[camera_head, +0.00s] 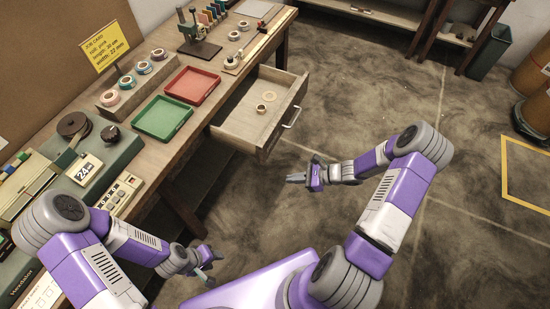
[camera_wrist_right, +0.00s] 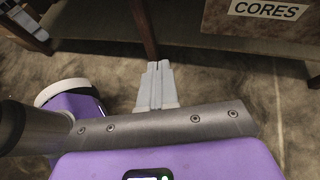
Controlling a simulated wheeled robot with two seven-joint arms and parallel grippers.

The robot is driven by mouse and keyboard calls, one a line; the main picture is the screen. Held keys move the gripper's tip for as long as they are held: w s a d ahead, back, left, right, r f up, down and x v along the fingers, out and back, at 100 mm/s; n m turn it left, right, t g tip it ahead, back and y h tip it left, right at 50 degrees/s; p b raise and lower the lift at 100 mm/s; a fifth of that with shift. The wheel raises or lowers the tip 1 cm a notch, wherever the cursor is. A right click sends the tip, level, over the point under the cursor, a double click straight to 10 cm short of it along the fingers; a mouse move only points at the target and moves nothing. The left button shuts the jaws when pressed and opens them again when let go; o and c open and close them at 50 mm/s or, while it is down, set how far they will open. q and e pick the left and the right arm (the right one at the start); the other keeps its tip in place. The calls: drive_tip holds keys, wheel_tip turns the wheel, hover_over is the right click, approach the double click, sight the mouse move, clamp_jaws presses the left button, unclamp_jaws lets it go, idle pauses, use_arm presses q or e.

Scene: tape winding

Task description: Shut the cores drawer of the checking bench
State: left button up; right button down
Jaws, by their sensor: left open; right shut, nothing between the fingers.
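The cores drawer (camera_head: 251,118) of the bench is pulled out, with a bar handle (camera_head: 291,117) on its front. A few small rings (camera_head: 265,101) lie inside it. In the right wrist view, its front panel (camera_wrist_right: 222,22) carries a CORES label (camera_wrist_right: 268,9) at the top right. My right gripper (camera_head: 290,179) is shut and empty, apart from the drawer, in front of and below it in the head view. It also shows in the right wrist view (camera_wrist_right: 158,68). My left gripper (camera_head: 212,262) is open and empty beside the bench's near end.
The bench top (camera_head: 225,62) holds a red tray (camera_head: 192,86), a green tray (camera_head: 162,118), tape rolls, a yellow job card (camera_head: 105,46) and a winding machine. Open floor (camera_head: 375,110) lies right of the drawer. A shelf and a bin (camera_head: 488,55) stand further back.

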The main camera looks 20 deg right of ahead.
drive_tip(key=w+d+r+m+t+b, duration=0.1)
drive_tip(key=w+d+r+m+t, duration=0.2)
drive_tip(key=d, duration=0.4)
drive_tip(key=t+b, duration=0.1)
drive_tip(key=b, duration=0.2)
approach(268, 150)
drive_tip(key=shift+m+h, duration=0.3)
drive_tip(key=x, duration=0.5)
drive_tip(key=shift+a, duration=0.4)
drive_tip(key=shift+w+a+t, duration=0.3)
drive_tip(key=shift+w+a, duration=0.05)
